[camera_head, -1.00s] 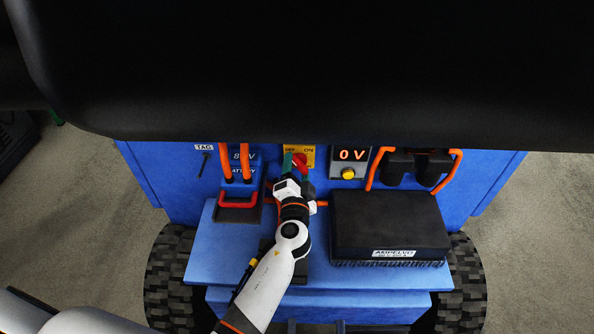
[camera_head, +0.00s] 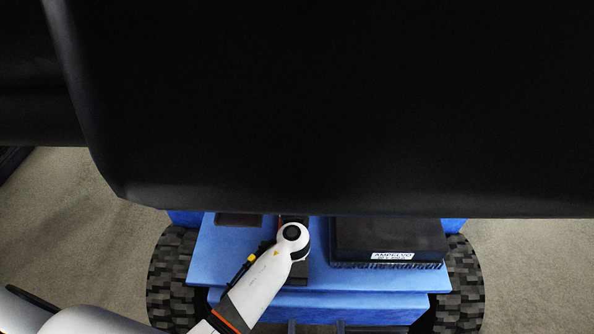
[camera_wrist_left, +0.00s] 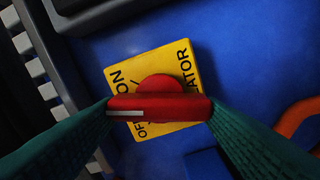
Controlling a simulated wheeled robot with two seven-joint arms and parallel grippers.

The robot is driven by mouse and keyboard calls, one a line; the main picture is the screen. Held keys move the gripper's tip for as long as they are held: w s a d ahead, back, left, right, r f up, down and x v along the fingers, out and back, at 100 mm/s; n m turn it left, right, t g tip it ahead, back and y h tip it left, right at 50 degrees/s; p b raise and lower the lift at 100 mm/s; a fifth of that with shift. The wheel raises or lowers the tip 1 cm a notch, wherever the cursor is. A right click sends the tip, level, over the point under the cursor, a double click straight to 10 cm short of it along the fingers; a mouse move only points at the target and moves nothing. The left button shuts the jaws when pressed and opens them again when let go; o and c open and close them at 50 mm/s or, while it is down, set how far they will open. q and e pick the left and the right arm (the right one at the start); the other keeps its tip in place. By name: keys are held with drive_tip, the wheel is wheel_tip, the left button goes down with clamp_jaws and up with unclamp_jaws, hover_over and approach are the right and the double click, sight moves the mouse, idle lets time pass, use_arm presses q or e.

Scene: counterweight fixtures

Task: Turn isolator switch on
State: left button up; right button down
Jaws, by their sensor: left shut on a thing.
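The isolator switch is a red handle (camera_wrist_left: 175,106) on a round red base over a yellow plate (camera_wrist_left: 190,78) lettered ON, OFF and ISOLATOR. In the left wrist view the handle lies level across the picture. Its white mark is at the left end, beside the ON and OFF lettering; I cannot tell that it points squarely at either. My left gripper (camera_wrist_left: 158,107) has its green fingers shut on the handle's two ends. In the head view a dark shape hides the switch and that gripper; only my left arm shows. My right gripper is in no view.
A large black shape (camera_head: 320,110) fills the upper head view. Below it are a blue cart shelf (camera_head: 225,262), a black box (camera_head: 385,238) on its right and dark wheels (camera_head: 178,280). An orange cable (camera_wrist_left: 295,118) is right of the switch in the wrist view.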

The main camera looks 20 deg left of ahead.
use_arm(q)
drive_tip(key=m+p, duration=0.2)
drive_tip(key=m, duration=0.2)
drive_tip(key=shift+r+m, duration=0.15)
drive_tip(key=shift+m, duration=0.25)
idle(0.4)
drive_tip(key=o, duration=1)
drive_tip(key=shift+w, duration=0.1)
drive_tip(key=shift+b+v, duration=0.65)
drive_tip(key=shift+v, duration=5.4)
